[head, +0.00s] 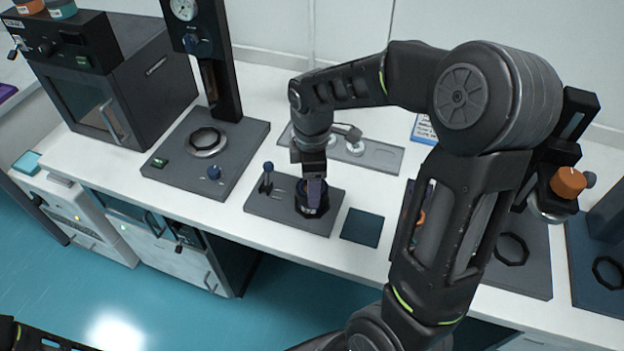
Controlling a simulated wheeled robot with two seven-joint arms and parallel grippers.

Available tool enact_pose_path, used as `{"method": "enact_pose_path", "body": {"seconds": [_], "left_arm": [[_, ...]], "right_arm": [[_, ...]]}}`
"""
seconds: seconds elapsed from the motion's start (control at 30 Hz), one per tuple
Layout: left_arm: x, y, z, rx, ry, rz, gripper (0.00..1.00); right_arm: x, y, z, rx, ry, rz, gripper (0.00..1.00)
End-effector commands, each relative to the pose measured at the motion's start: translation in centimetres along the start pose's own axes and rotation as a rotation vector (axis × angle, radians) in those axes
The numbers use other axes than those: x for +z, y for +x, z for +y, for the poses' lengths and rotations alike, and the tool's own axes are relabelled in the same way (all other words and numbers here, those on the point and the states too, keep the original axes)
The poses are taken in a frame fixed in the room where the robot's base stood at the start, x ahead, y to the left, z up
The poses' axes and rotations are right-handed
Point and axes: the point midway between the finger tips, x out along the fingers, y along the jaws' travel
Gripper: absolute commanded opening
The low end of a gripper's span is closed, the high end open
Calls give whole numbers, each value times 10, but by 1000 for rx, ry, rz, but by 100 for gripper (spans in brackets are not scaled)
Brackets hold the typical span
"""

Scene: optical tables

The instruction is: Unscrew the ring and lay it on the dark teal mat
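A grey fixture plate (270,207) lies on the white bench. A dark round mount with the ring (320,209) stands on its right part. My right gripper (313,196) points down onto this mount, its fingers at the ring. The fingers and wrist cover much of the ring, so I cannot tell whether they are closed on it. The dark teal mat (362,227) lies flat and bare just right of the fixture plate. My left gripper is not in view; only a bit of my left arm shows at the bottom left corner.
A blue-knobbed lever (267,178) stands on the fixture plate left of the mount. A grey tray (382,156) lies behind. A gauge stand (212,130) and a dark oven (125,85) are at left. My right arm hides part of the bench at right.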

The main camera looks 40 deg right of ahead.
Motion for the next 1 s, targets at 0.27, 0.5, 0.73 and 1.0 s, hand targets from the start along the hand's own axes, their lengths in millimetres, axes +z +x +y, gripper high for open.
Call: {"method": "enact_pose_path", "body": {"seconds": [0.27,0.5,0.73,1.0], "left_arm": [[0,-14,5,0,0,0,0],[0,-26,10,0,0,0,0],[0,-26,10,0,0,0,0],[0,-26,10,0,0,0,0]], "right_arm": [[0,-3,-1,-3,-514,0,17],[0,-3,-1,-4,-918,1,17],[0,0,-1,-3,-1000,0,17],[0,0,-1,-2,-997,0,80]]}}
